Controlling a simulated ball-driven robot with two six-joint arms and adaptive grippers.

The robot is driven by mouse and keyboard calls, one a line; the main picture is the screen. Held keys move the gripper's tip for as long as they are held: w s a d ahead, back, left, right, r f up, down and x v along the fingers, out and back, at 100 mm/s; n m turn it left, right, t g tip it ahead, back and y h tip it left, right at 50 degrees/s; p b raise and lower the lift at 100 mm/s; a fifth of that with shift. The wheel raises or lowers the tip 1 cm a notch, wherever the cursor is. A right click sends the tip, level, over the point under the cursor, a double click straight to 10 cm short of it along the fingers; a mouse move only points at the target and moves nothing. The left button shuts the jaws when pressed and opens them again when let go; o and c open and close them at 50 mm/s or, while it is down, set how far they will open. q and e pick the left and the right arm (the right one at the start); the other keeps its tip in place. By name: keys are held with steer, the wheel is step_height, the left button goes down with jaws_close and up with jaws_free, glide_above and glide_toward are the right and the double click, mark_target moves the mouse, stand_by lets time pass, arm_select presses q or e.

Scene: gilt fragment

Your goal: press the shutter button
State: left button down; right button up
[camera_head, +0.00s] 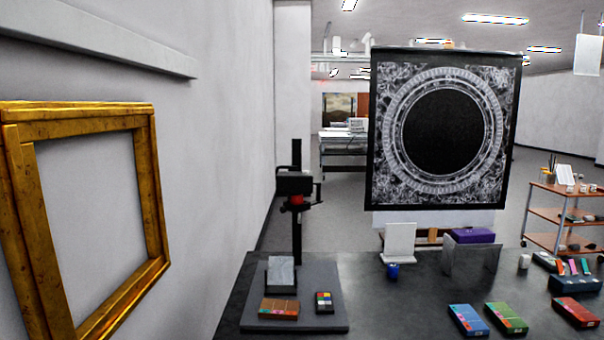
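A black camera (294,184) is mounted on a dark vertical post (297,235) of a copy stand, left of the picture's middle. A small red part (296,199) shows just under the camera body. The shutter button is too small to make out. Below the camera, the stand's dark base (320,323) lies on the table and bears a grey block (281,273), an orange-brown box (279,308) and a small colour chart (323,301). Neither of my grippers is in view.
The black table (400,310) holds several boxes, including a blue one (468,319), a white panel (400,243) and a purple box (473,236). A gilt frame (152,190) hangs on the left wall. A patterned black banner (383,150) stands behind, a wooden cart (545,187) at right.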

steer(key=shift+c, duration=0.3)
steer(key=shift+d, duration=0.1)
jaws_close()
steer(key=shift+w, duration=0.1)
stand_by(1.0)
